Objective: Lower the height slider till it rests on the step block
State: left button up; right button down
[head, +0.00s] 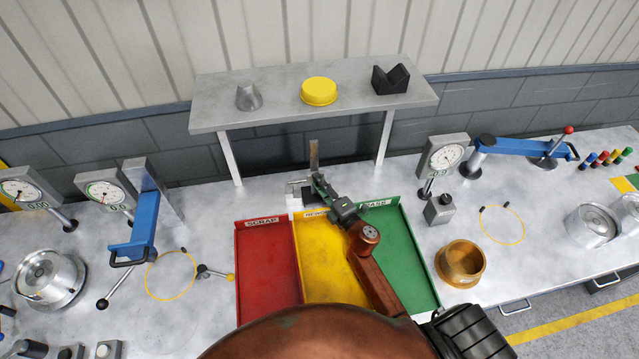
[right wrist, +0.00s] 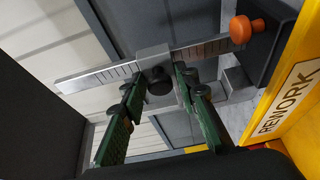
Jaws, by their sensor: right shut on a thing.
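The height gauge's upright scale (head: 314,153) stands behind the yellow tray in the head view. In the right wrist view, the ruled scale (right wrist: 100,77) runs from upper left of its far end to a dark base (right wrist: 270,50) with an orange knob. The grey height slider (right wrist: 153,58) sits partway along the scale, with a black knob below it. My right gripper (right wrist: 158,82) is shut on the slider, its green fingers either side. It also shows in the head view (head: 320,184). A grey stepped block (right wrist: 238,82), apparently the step block, lies near the base, apart from the slider. My left gripper is not in view.
Red (head: 266,285), yellow (head: 318,262) and green (head: 412,265) trays lie in front of the gauge. A raised shelf (head: 220,112) stands behind. Dial gauges and a blue clamp (head: 138,232) stand at left.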

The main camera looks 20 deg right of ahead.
jog(key=c, duration=1.8)
grip_release()
jog(key=shift+r, duration=0.1)
jog(key=shift+o, duration=0.2)
jog(key=s+d, duration=0.1)
jog(key=s, duration=1.1)
jog(key=shift+d, duration=0.4)
